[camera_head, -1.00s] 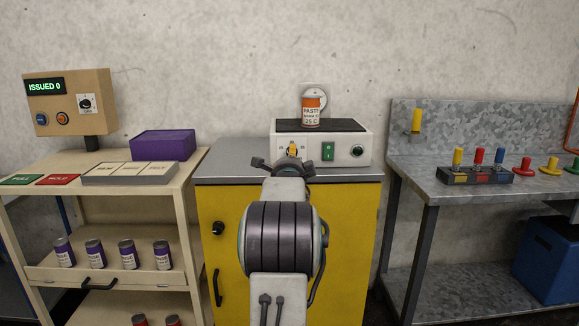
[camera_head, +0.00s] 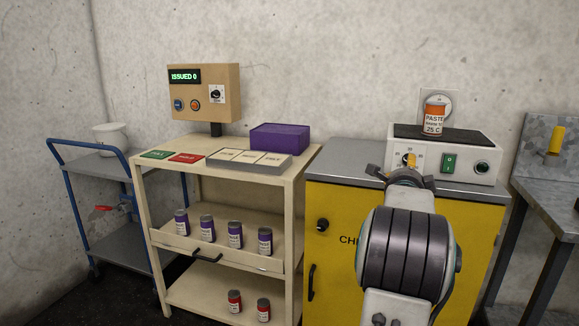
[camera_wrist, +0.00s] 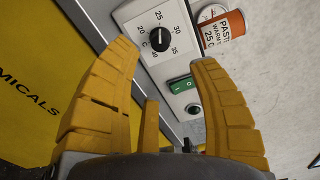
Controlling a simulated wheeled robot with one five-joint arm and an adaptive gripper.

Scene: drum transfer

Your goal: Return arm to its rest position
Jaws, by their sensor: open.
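My gripper (camera_head: 408,176) is open and empty, in front of the white warmer box on the yellow cabinet. In the wrist view its two yellow fingers (camera_wrist: 166,85) stand wide apart, with the box's temperature dial (camera_wrist: 160,38) showing beyond the gap. My arm is held out in front of the cabinet and hides part of its door. An orange and white paste can (camera_head: 435,118) stands upright on the dark top of the warmer (camera_head: 396,152). The can also shows in the wrist view (camera_wrist: 222,30), apart from the fingers.
The yellow cabinet (camera_head: 335,215) is directly ahead. A cream shelf cart (camera_head: 300,180) to its left holds several purple cans (camera_head: 207,226), two red cans (camera_head: 235,301), a purple box (camera_head: 280,137) and the display box (camera_head: 205,92). A blue trolley (camera_head: 80,165) stands far left, a metal bench (camera_head: 540,185) right.

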